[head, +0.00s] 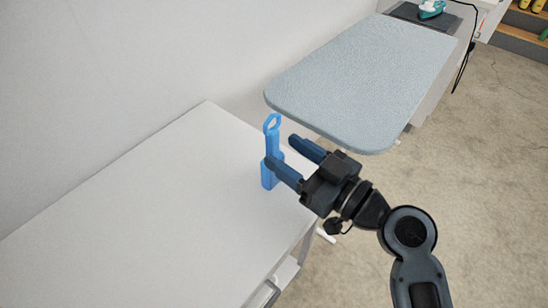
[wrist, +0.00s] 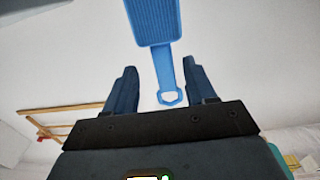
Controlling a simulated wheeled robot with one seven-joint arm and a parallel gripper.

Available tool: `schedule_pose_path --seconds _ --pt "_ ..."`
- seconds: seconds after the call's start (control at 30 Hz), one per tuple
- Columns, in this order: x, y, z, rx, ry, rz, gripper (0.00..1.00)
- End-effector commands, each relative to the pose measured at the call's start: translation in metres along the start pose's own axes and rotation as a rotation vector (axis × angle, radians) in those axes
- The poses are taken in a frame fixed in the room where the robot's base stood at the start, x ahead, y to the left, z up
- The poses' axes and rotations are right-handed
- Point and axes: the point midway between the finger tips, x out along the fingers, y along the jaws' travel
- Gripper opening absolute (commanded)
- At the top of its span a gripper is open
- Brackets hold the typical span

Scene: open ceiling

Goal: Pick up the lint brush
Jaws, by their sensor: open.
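The blue lint brush (head: 269,178) is at the right edge of the white table in the head view, with its looped handle end at the top and its wide head below. My gripper (head: 280,150) is open beside it, and the nearer finger crosses in front of the brush's middle. In the wrist view, the brush (wrist: 154,22) shows its wide head at the top, and its handle runs down between the two spread fingers of my gripper (wrist: 160,66). No finger visibly grips it. Contact cannot be told.
The white table (head: 130,220) is otherwise bare. A light blue ironing board (head: 365,75) stands beyond it, close behind my gripper. A wall runs along the left. Open concrete floor (head: 490,190) lies at the right.

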Motion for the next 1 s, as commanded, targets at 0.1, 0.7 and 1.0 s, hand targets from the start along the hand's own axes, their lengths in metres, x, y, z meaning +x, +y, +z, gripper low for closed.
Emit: schedule_pose_path --seconds 0.1,0.7,1.0 --pt "0.019 -0.005 -0.005 0.0 0.0 -0.004 0.55" --pt "0.038 -0.004 -0.001 0.0 0.0 0.0 0.4" --pt "0.038 -0.004 -0.001 0.0 0.0 0.0 0.11"
